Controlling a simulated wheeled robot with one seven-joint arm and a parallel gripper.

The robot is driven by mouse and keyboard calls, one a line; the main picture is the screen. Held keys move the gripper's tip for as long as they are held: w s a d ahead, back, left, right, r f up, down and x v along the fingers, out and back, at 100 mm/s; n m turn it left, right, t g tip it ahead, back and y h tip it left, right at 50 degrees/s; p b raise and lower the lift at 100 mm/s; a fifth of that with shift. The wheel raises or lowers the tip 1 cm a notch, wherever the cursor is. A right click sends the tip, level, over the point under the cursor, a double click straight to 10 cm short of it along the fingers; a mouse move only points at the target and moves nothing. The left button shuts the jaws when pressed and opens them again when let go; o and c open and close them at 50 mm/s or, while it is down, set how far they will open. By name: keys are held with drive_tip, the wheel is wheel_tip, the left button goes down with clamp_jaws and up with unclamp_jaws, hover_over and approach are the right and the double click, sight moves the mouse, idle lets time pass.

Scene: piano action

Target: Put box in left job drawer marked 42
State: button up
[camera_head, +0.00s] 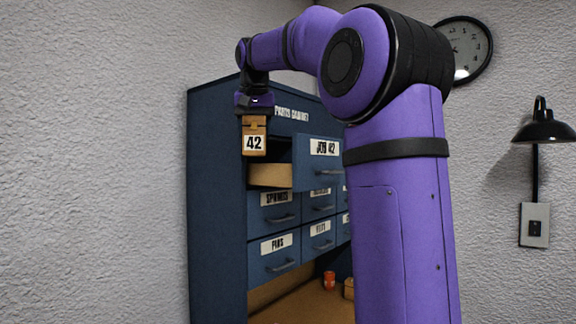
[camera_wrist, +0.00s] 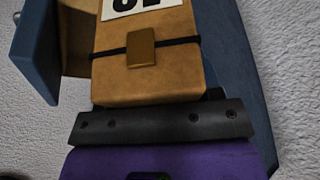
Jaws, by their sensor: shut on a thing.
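A small tan box (camera_head: 254,143) with a white label 42 hangs from my gripper (camera_head: 254,108), which is shut on it. In the wrist view the box (camera_wrist: 148,62) shows its dark band and brass-coloured clasp, right in front of my gripper (camera_wrist: 162,122). The drawer marked JOB 42 (camera_head: 318,164) is pulled out of the blue parts cabinet (camera_head: 215,200). Its wooden side (camera_head: 269,175) shows. The box is above and to the left of that side in the head view. The drawer front also shows in the wrist view (camera_wrist: 36,45). The drawer's inside is mostly hidden.
Other drawers, labelled SPRINGS (camera_head: 275,210) and PINS (camera_head: 275,257) among them, are shut below. An orange jar (camera_head: 329,280) stands on the wooden surface beneath. A wall clock (camera_head: 466,48) and a black lamp (camera_head: 543,128) are at right.

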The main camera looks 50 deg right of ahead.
drive_tip(key=w+d, duration=0.1)
drive_tip(key=d, duration=1.3)
drive_tip(key=shift+w+a+f, duration=0.1)
drive_tip(key=shift+a+f, duration=0.05)
drive_tip(key=shift+f, duration=3.4)
drive_tip(key=shift+f, duration=0.1)
drive_tip(key=o, duration=1)
drive_tip(key=shift+o, duration=0.2)
drive_tip(key=v, duration=1.2)
